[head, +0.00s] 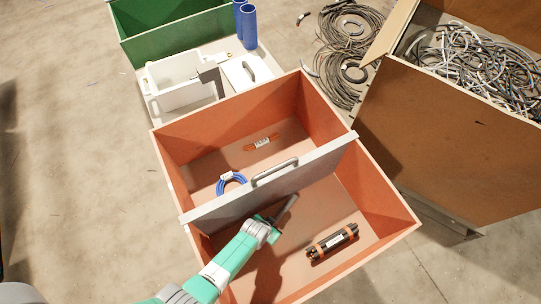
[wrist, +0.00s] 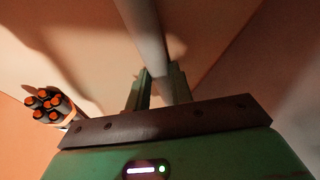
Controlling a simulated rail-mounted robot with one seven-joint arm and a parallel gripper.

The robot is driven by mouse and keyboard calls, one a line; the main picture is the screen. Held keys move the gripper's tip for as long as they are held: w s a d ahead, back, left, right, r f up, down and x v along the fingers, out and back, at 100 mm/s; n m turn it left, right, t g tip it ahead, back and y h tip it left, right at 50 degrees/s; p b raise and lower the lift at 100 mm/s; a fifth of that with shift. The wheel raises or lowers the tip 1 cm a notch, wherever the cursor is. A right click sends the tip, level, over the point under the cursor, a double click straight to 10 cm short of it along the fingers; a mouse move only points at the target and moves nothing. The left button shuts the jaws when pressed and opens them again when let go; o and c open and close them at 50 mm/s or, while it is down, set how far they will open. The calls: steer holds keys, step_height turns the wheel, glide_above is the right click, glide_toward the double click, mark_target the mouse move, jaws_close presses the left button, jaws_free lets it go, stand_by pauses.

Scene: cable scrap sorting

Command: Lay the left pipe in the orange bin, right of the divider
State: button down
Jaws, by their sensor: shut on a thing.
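The orange bin (head: 385,190) stands in the middle of the head view. A grey divider (head: 225,203) with a metal handle splits it. My gripper (head: 273,222) is low over the compartment on the near, right side of the divider. It is shut on a grey-looking pipe (head: 287,208), which points up and right beside the divider. In the wrist view the pipe (wrist: 147,35) runs up from between the fingers (wrist: 160,88). I cannot tell whether the pipe touches the bin floor. Two blue pipes (head: 249,28) stand upright at the back.
A strapped black bundle (head: 332,241) lies in the same compartment, right of my gripper; it shows in the wrist view (wrist: 48,106) too. A blue cable coil (head: 230,183) and an orange piece (head: 262,142) lie beyond the divider. A cable-filled crate (head: 440,150) stands right.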

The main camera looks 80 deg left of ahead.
steer(key=c, duration=1.2)
jaws_free()
steer(key=shift+c, duration=0.2)
steer(key=shift+r, duration=0.2)
steer(key=p+v, duration=0.6)
steer(key=v, duration=0.5)
steer(key=shift+r, duration=0.4)
